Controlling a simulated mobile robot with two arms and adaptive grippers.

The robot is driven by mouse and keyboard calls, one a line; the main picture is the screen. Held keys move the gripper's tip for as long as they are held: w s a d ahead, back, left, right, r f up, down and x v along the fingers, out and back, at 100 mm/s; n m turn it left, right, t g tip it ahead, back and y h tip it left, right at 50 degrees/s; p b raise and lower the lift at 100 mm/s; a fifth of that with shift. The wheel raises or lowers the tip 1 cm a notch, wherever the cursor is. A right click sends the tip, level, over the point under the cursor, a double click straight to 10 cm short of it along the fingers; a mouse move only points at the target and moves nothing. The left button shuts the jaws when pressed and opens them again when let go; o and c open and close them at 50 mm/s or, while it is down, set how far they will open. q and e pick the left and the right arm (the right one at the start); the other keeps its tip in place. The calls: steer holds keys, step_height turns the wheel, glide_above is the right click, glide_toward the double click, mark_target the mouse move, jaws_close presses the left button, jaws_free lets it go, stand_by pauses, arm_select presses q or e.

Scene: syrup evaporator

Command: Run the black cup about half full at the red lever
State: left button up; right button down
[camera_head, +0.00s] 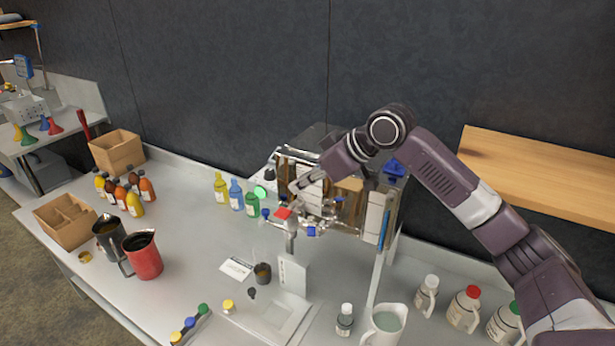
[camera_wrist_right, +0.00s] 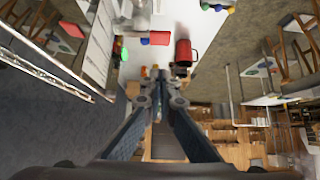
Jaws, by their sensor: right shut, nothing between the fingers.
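The red lever (camera_head: 284,212) sits on top of a metal tap at the front of the evaporator (camera_head: 345,185). A small dark cup (camera_head: 262,272), which looks like the black cup, stands on the worktop to the left of the tap. How full it is cannot be told. My right gripper (camera_head: 297,186) is shut and empty, just above and behind the lever in the picture; whether it touches the lever cannot be told. The fingers also show closed together in the right wrist view (camera_wrist_right: 153,74). My left gripper is not in view.
A white block (camera_head: 293,275) stands right of the cup, by a shallow tray (camera_head: 297,318). A red pitcher (camera_head: 143,256) and a dark pitcher (camera_head: 108,236) stand at left. Coloured bottles (camera_head: 236,195) stand left of the evaporator; a white jug (camera_head: 384,325) is at front right.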

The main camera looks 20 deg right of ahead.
mark_target(278, 211)
steer(key=w+f+p, duration=0.1)
steer(key=f, duration=0.1)
steer(key=w+a+f, duration=0.1)
steer(key=f, duration=0.1)
steer(key=a+f+p, duration=0.1)
steer(key=f, duration=0.1)
steer(key=shift+w+a+f+p, duration=0.15)
steer(key=shift+w+p, duration=0.15)
steer(key=shift+w, duration=0.1)
steer(key=shift+s+f, duration=0.1)
steer(key=shift+f, duration=0.5)
